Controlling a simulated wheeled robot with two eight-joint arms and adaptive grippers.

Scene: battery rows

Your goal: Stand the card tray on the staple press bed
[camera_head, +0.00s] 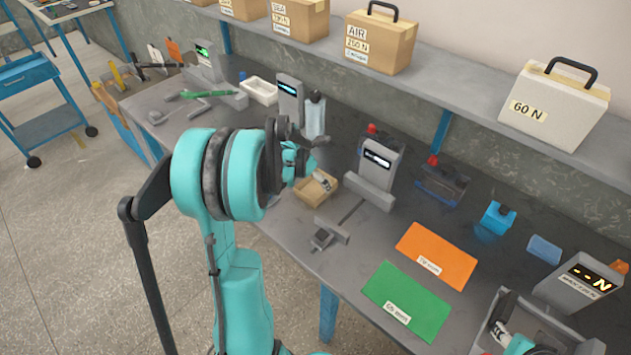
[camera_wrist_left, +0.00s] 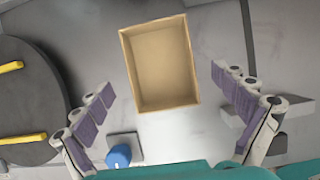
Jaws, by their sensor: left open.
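The card tray (camera_head: 316,188) is a small, open, tan box on the dark bench, left of the middle grey press. In the left wrist view the tray (camera_wrist_left: 160,64) looks empty and lies between and beyond the spread fingers, touching neither. My left gripper (camera_head: 318,174) is open and close above the tray, hiding part of it in the head view. The middle grey press (camera_head: 378,160) has a lit display and a pale ledge at its foot; I cannot read whether it is the staple press. My right gripper (camera_head: 502,335) shows only partly at the bottom right, its fingers unclear.
An orange mat (camera_head: 437,255) and a green mat (camera_head: 407,301) lie right of the tray. A small grey fixture (camera_head: 324,238) sits near the front edge. Another grey device (camera_head: 290,98) and a clear bottle (camera_head: 315,116) stand behind my left gripper. A shelf with boxes runs along the wall.

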